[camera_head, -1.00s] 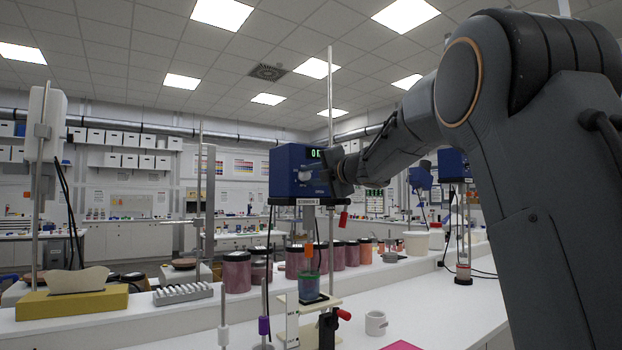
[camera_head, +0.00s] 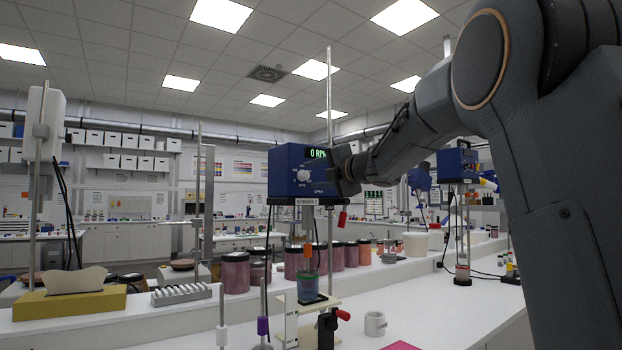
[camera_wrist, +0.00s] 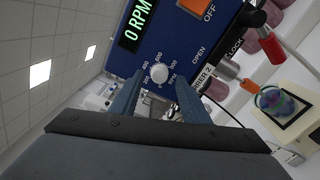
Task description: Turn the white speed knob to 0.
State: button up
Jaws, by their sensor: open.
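The blue stirrer motor (camera_head: 296,172) stands on a rod above the bench, and its green display (camera_head: 318,153) reads 0 RPM. The display also shows large in the wrist view (camera_wrist: 136,24). The white speed knob (camera_head: 303,175) is on the front panel, clear of my gripper in the head view. In the wrist view the knob (camera_wrist: 159,74) lies ahead of and between my open fingers, with number marks around it. My gripper (camera_wrist: 158,92) is open and empty, apart from the knob. In the head view my gripper (camera_head: 343,170) is right of the knob.
An orange OFF switch (camera_wrist: 196,6) is on the panel near the display. A beaker (camera_head: 308,288) stands below the motor. Several dark-lidded jars (camera_head: 236,272) line the raised shelf.

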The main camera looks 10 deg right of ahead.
jog(key=v, duration=0.4)
jog(key=shift+s+d+b, duration=0.2)
jog(key=shift+s+b, duration=0.15)
jog(key=d+f+m+h, duration=0.3)
jog(key=f+m+h, duration=0.2)
jog(key=f+m, duration=0.75)
jog(key=s+d+f+m+g+h, duration=0.1)
jog(key=s+f+m+g+h, duration=0.3)
jog(key=f, duration=0.7)
jog(key=s+f+m+g+y, duration=0.15)
jog(key=s+f, duration=0.45)
jog(key=f, duration=0.6)
jog(key=s+a+f+m+g, duration=0.2)
jog(key=s+f, duration=0.4)
jog(key=s, duration=0.4)
jog(key=s+a+f+m+g, duration=0.2)
jog(key=s+f+g, duration=0.3)
jog(key=s, duration=0.5)
jog(key=s+a+f+m+g, duration=0.3)
jog(key=s+f+m+g, duration=0.1)
jog(key=s+f, duration=0.4)
jog(key=s, duration=0.2)
jog(key=shift+s+f+y, duration=0.3)
jog(key=shift+f+y, duration=0.05)
jog(key=shift+f, duration=0.05)
jog(key=shift+w, duration=0.1)
